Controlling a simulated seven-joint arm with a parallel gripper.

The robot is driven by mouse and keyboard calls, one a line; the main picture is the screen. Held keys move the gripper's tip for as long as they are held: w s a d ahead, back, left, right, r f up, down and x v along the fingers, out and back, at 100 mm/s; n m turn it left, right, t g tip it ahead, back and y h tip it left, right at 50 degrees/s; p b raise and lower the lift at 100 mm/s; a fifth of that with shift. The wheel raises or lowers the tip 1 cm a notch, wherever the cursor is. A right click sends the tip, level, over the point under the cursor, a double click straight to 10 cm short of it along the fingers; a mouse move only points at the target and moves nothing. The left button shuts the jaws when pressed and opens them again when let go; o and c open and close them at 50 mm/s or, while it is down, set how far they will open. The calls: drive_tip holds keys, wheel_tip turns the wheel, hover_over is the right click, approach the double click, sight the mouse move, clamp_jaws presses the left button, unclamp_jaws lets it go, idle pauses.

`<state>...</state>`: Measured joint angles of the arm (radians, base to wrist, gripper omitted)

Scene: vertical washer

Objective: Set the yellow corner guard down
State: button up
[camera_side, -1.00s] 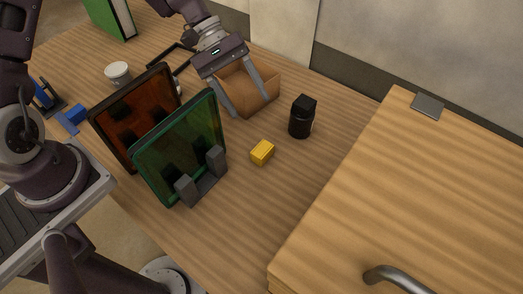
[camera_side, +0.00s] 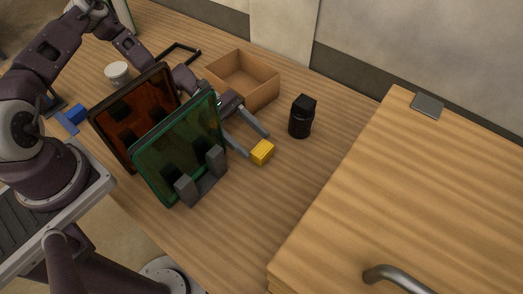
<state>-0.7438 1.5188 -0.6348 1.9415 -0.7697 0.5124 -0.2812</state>
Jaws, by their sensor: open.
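The yellow corner guard (camera_side: 262,152) is a small ribbed yellow block resting on the wooden table, right of the green panel. My gripper (camera_side: 256,144) is open and low over the table, its two grey fingers pointing toward the block. One fingertip is near the block's left side and the other is behind it. I cannot tell whether either finger touches it. Part of my gripper and wrist is hidden behind the green panel.
A green-framed panel (camera_side: 180,150) and an orange-brown panel (camera_side: 125,115) stand upright on the left, with grey holder blocks. An open cardboard box (camera_side: 243,80) is behind my gripper. A black bottle (camera_side: 301,117) stands to the right. Table in front of the block is clear.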

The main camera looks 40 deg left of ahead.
drive_tip(key=shift+r, duration=0.1)
drive_tip(key=c, duration=1.2)
